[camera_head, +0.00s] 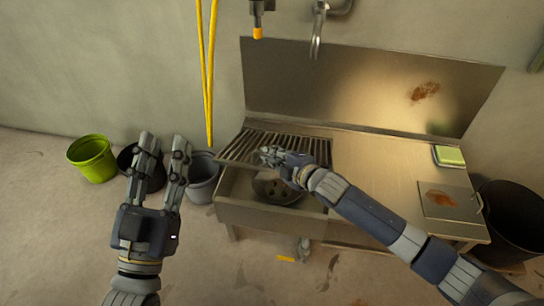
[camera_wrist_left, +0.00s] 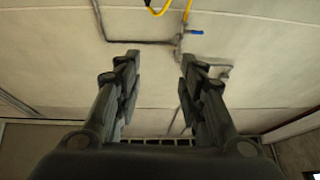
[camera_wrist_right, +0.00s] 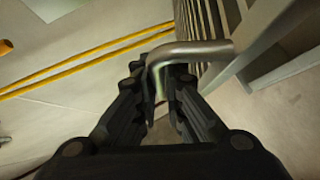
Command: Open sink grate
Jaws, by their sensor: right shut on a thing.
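The sink grate (camera_head: 250,145) is a dark slatted metal rack over the sink (camera_head: 265,215), tilted up at its back, with part of the basin showing below its front edge. My right gripper (camera_head: 270,155) is at the grate's front edge. In the right wrist view its fingers are shut on a bent metal handle (camera_wrist_right: 205,50), with the grate's slats (camera_wrist_right: 210,25) just beyond. My left gripper (camera_head: 165,145) is open and empty, raised to the left of the sink; its spread fingers also show in the left wrist view (camera_wrist_left: 157,75).
A faucet (camera_head: 318,30) and a yellow hose (camera_head: 208,70) hang on the wall. A green bucket (camera_head: 92,160) and a grey bucket (camera_head: 203,185) stand left of the sink. A sponge (camera_head: 448,156) lies on the counter (camera_head: 385,165). A black bin (camera_head: 515,215) stands at the right.

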